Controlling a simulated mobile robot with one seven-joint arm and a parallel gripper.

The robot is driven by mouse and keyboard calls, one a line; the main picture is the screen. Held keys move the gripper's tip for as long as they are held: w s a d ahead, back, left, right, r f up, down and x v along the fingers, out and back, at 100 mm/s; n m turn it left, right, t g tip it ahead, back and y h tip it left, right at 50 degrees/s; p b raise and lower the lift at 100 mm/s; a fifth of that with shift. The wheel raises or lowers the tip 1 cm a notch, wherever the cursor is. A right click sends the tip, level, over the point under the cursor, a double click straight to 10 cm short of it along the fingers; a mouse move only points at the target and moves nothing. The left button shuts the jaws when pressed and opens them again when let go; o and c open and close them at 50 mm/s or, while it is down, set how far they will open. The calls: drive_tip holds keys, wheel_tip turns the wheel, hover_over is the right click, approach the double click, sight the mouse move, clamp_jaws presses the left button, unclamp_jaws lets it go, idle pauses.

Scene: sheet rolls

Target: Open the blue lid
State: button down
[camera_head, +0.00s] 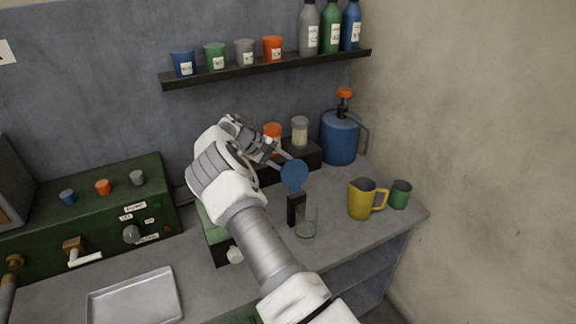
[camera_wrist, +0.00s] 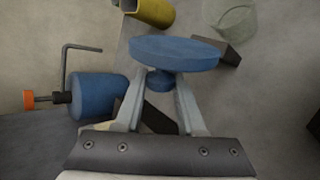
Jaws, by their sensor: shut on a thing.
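The blue lid (camera_head: 294,175) is a round disc with a small knob on its underside or back, shown in the wrist view (camera_wrist: 174,50). My gripper (camera_head: 281,161) is shut on the knob; its two fingers also show in the wrist view (camera_wrist: 161,80). The disc stands tilted steeply, just above a dark upright block (camera_head: 296,209). I cannot tell whether the lid is joined to the block. A clear glass jar (camera_head: 307,228) stands beside the block on the counter, its top uncovered; it also shows in the wrist view (camera_wrist: 232,15).
A yellow jug (camera_head: 362,199) and a green mug (camera_head: 401,194) stand to the right. A blue canister (camera_head: 340,138) and lidded jars are behind. A green machine (camera_head: 90,222) and metal tray (camera_head: 135,299) are at the left. A shelf (camera_head: 268,67) holds cups and bottles.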

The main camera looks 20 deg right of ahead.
drive_tip(key=c, duration=0.5)
unclamp_jaws()
drive_tip(key=shift+p+v, duration=1.6)
drive_tip(key=shift+v, duration=7.05)
